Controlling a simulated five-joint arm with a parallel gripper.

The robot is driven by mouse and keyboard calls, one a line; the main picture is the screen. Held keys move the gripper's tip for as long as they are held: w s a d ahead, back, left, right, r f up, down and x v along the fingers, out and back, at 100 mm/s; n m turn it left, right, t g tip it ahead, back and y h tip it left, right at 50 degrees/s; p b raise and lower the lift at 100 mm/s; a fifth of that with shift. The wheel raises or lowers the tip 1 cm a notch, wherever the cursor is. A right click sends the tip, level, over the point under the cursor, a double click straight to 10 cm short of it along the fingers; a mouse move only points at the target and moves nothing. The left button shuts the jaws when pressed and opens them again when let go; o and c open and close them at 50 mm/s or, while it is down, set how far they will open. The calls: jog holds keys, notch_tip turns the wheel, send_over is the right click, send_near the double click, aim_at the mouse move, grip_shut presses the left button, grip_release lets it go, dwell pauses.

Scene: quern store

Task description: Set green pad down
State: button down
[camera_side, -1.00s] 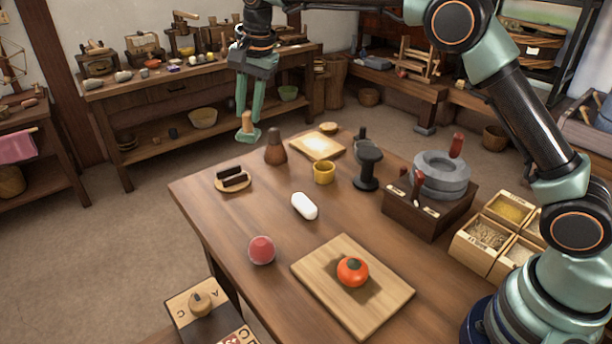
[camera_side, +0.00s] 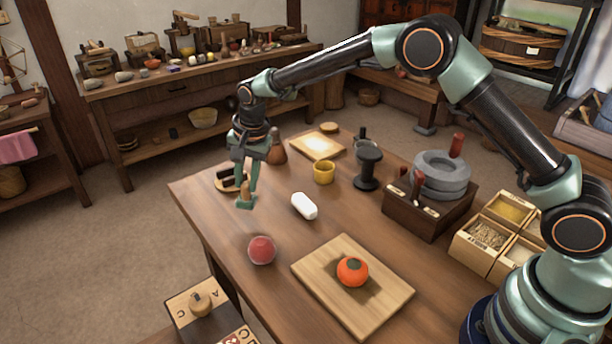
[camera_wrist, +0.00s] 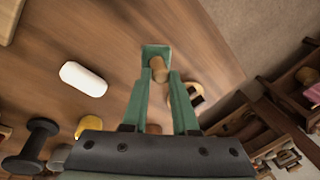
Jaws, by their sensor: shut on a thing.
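The green pad (camera_side: 245,203) is a small flat green block with a wooden knob on top. My gripper (camera_side: 246,189) is shut on this knob, with the pad hanging below the fingertips. The pad is over the left part of the wooden table (camera_side: 225,225); I cannot tell exactly how high. In the wrist view the green pad (camera_wrist: 156,50) shows beyond my gripper (camera_wrist: 158,74), its two green fingers on either side of the knob, with wooden tabletop around it.
A white oblong (camera_side: 304,206) lies right of the pad. A red ball (camera_side: 262,250) and a board (camera_side: 390,297) with an orange fruit (camera_side: 352,271) are nearer. A round plate (camera_side: 222,187) with dark bars, partly hidden, and a yellow cup (camera_side: 324,174) are behind.

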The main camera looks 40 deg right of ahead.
aim_at(249, 199)
jog(key=x, duration=0.2)
jog(key=s+x, duration=0.1)
jog(key=x, duration=0.1)
jog(key=shift+w+d+f, duration=0.1)
jog(key=shift+d+f, duration=0.05)
jog(key=shift+f, duration=0.1)
jog(key=c, duration=0.7)
grip_release()
